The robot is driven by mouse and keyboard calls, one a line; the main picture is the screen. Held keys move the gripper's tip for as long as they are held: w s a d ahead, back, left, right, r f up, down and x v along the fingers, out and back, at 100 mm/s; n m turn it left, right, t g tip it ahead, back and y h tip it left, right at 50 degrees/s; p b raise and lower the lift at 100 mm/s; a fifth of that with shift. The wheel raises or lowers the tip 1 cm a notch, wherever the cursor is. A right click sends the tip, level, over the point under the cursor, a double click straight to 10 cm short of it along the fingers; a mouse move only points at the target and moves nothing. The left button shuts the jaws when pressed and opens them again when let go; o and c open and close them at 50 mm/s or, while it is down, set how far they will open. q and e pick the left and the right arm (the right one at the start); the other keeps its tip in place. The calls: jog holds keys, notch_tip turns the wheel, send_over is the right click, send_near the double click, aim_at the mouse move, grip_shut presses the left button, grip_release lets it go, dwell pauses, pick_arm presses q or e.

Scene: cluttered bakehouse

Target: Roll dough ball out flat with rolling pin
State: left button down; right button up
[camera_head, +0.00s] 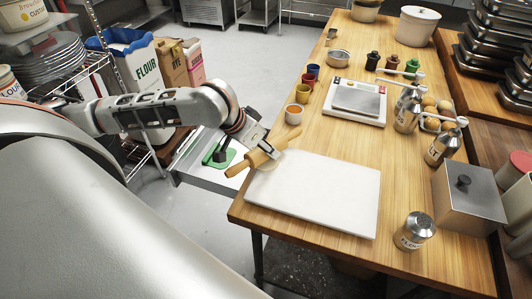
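The wooden rolling pin (248,163) lies at a slant over the far-left corner of the white board (325,194), one handle sticking out past the table's left edge. My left gripper (268,152) reaches in from the left and is closed around the middle of the pin, hiding part of it. A pale, rounded patch of what looks like dough (265,166) shows just under the pin at the board's corner; its exact shape is partly hidden. Most of the board is bare. My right gripper is not in view.
Small coloured cups (294,114), a scale (356,101), shakers (407,114) and eggs stand beyond the board. A metal box (466,199) and flour shaker (415,231) stand to its right. A lower surface with a green item (218,158) lies left of the table.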

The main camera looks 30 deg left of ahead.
pick_arm(q)
jog(key=shift+s+f, duration=0.15)
jog(key=shift+r, duration=3.2)
jog(key=shift+w, duration=0.2)
